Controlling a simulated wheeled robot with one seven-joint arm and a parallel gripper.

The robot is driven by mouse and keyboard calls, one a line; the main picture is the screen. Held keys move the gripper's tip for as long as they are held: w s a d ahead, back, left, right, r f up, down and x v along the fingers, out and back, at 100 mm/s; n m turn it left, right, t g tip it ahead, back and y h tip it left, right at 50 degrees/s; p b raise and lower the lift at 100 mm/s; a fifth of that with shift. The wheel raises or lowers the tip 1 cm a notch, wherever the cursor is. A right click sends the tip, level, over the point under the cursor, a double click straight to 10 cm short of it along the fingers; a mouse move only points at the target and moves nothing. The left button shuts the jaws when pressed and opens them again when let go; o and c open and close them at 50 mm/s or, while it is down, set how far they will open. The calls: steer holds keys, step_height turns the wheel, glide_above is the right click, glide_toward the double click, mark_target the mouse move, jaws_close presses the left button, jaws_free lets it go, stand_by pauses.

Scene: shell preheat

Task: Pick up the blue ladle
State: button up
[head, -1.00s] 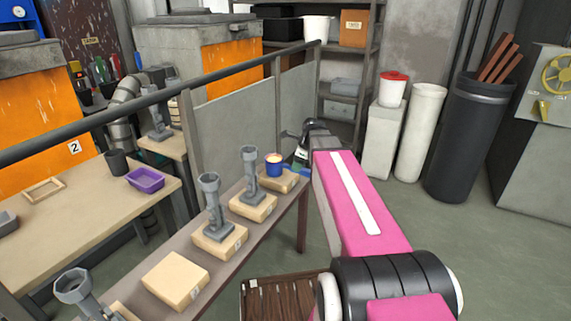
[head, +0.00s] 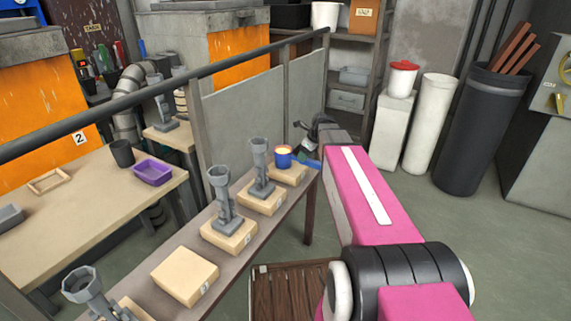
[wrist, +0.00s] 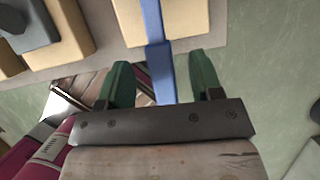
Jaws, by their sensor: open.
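The blue ladle (head: 283,160) rests on the far wooden block at the end of the narrow bench. Its cup holds something orange-yellow. Its blue handle (wrist: 154,25) juts past the block and bench edge toward my gripper. My gripper (wrist: 160,75) is open, with a green finger on each side of the handle's end in the wrist view. I cannot tell how far the handle lies from the fingers in depth. In the head view my gripper (head: 307,150) is small and partly hidden by my arm.
Grey stands (head: 224,205) sit on other wooden blocks along the bench (head: 150,251). A railing with grey panels (head: 240,118) runs behind it. A purple tray (head: 153,173) is on the left table. A wooden slatted surface (head: 285,290) lies low in front. Open floor is to the right.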

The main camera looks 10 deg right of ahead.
steer(key=x, duration=0.4)
steer(key=shift+f, duration=0.3)
steer(key=shift+s, duration=0.1)
steer(key=c, duration=1.1)
steer(key=shift+r, duration=0.2)
